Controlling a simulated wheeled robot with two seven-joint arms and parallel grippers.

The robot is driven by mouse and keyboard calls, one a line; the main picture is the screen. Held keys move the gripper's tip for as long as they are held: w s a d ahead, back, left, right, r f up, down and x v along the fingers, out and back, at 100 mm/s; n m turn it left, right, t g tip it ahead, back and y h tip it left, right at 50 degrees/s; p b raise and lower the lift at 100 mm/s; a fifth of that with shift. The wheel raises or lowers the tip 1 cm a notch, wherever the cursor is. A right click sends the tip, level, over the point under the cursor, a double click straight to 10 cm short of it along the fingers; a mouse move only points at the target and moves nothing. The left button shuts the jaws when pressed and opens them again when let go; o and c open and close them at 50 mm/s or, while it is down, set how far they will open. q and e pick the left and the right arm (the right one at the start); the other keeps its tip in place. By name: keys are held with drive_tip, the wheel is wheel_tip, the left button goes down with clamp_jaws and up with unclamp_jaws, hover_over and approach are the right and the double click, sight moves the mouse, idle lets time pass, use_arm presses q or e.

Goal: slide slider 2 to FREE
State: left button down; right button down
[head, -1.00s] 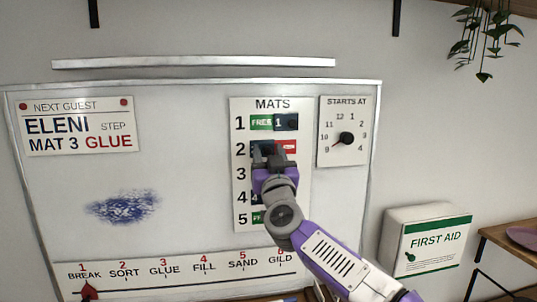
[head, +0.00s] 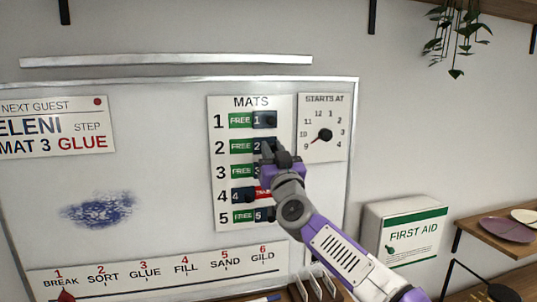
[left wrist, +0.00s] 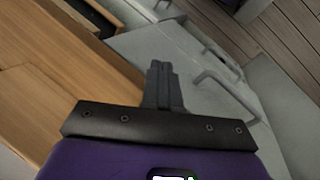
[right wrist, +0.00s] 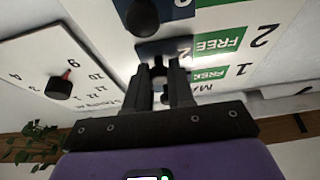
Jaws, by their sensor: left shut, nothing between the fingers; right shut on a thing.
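The MATS panel (head: 225,190) is on the whiteboard. In its row 2 the green FREE label (head: 240,147) shows at the left, and dark slider 2 (head: 257,145) sits at the right end, covering any red label. My right gripper (head: 268,151) is shut on slider 2 and hides part of it. The right wrist view shows the fingers (right wrist: 165,68) at the dark slider beside row 2's green FREE label (right wrist: 215,42). My left gripper (left wrist: 161,68) is shut and empty, seen only in the left wrist view.
Sliders 1 (head: 265,119), 3 and 5 (head: 264,214) are at the right with FREE showing. Slider 4 (head: 243,195) is at the left with red showing. The STARTS AT dial (head: 324,136) is close at the right. A first aid box (head: 403,235) hangs lower right.

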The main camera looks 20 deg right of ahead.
drive_tip(key=shift+d, duration=0.15)
drive_tip(key=c, duration=1)
unclamp_jaws()
drive_tip(key=shift+s+d, duration=0.1)
drive_tip(key=shift+s+f+b, duration=0.25)
drive_tip(key=shift+s+b, duration=0.05)
drive_tip(key=shift+s, duration=0.15)
drive_tip(key=b+v, duration=0.2)
drive_tip(key=v, duration=0.4)
drive_tip(key=shift+s, duration=0.25)
drive_tip(key=shift+r, duration=0.1)
